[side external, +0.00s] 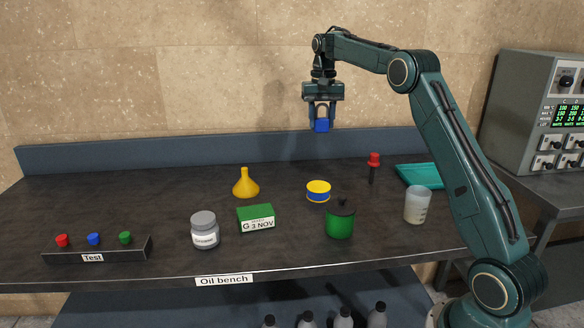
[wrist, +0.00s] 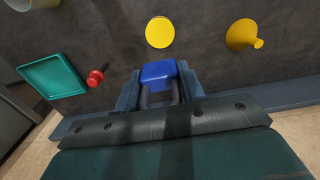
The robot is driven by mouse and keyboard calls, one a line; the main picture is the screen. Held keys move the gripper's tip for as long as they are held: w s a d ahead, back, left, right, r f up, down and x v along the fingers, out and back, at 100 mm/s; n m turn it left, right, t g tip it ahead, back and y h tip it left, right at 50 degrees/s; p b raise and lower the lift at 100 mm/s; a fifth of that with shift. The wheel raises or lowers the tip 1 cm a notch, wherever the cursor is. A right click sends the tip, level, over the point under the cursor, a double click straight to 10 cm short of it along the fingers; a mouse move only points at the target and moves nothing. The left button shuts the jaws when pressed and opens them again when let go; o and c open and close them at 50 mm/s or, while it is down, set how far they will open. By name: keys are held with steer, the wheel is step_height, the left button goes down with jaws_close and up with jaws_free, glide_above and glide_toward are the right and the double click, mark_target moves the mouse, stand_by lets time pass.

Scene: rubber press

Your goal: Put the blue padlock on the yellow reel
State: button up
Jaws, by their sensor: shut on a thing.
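The blue padlock (side external: 321,125) hangs in my gripper (side external: 321,108), high above the bench. My gripper is shut on it, body downward. In the wrist view the padlock (wrist: 158,74) sits between the two jaws (wrist: 158,92), with its grey shackle towards the gripper. The yellow reel (side external: 318,187) stands flat on the bench, with a yellow top and a blue band around its side. It is below the padlock and apart from it. The reel's round yellow top (wrist: 160,32) shows just beyond the padlock in the wrist view.
Near the reel stand a green can (side external: 340,222), a yellow funnel (side external: 245,184), a green box (side external: 256,217) and a red-handled tool (side external: 373,166). A white jar (side external: 205,231), a beaker (side external: 418,205) and a teal tray (side external: 420,174) stand farther out. A Test rack (side external: 98,250) is at the left.

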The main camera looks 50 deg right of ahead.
mark_target(321, 132)
step_height(321, 132, down, 14)
steer(key=shift+r, duration=0.2)
steer(key=shift+f, duration=2.1)
steer(key=shift+f, duration=0.2)
steer(key=o, duration=1)
steer(key=shift+r, duration=0.15)
step_height(321, 132, up, 12)
steer(key=shift+f, duration=0.15)
steer(key=shift+r, duration=0.2)
